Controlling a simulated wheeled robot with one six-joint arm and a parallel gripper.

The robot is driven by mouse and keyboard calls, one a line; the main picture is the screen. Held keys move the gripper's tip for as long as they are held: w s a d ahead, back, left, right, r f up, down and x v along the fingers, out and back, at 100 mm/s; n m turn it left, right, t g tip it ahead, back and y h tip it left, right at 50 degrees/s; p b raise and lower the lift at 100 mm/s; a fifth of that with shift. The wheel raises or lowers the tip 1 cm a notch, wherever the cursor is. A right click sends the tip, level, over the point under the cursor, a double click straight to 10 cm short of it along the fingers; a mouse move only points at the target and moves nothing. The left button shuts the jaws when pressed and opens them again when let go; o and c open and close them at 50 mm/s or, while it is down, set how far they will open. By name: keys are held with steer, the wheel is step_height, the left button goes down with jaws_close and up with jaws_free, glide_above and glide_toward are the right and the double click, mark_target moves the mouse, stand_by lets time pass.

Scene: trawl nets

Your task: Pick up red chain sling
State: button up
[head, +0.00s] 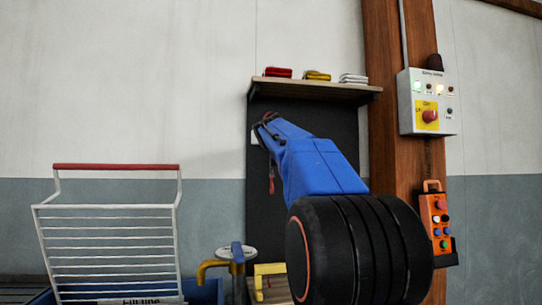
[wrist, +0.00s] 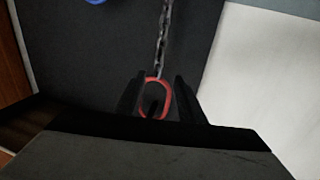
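The red chain sling shows in the wrist view as a red oval ring (wrist: 155,98) with a grey chain (wrist: 163,35) running from it along the dark panel. A dark peg-like shape shows inside the ring. My gripper (wrist: 158,98) is open, its two black fingers on either side of the ring, with a small gap visible at the right finger. In the head view, my gripper (head: 263,128) is at the dark panel below the shelf, and my blue arm hides much of it. A red end of the sling (head: 271,185) hangs below the gripper.
A shelf (head: 315,91) above my gripper holds red, yellow and white folded items. A control box (head: 426,102) and an orange pendant (head: 437,224) are on the wooden post at right. A white wire rack (head: 110,235) stands at lower left.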

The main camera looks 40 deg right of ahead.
steer(key=x, duration=0.9)
steer(key=shift+s+d+f, duration=0.1)
steer(key=shift+s, duration=0.05)
jaws_close()
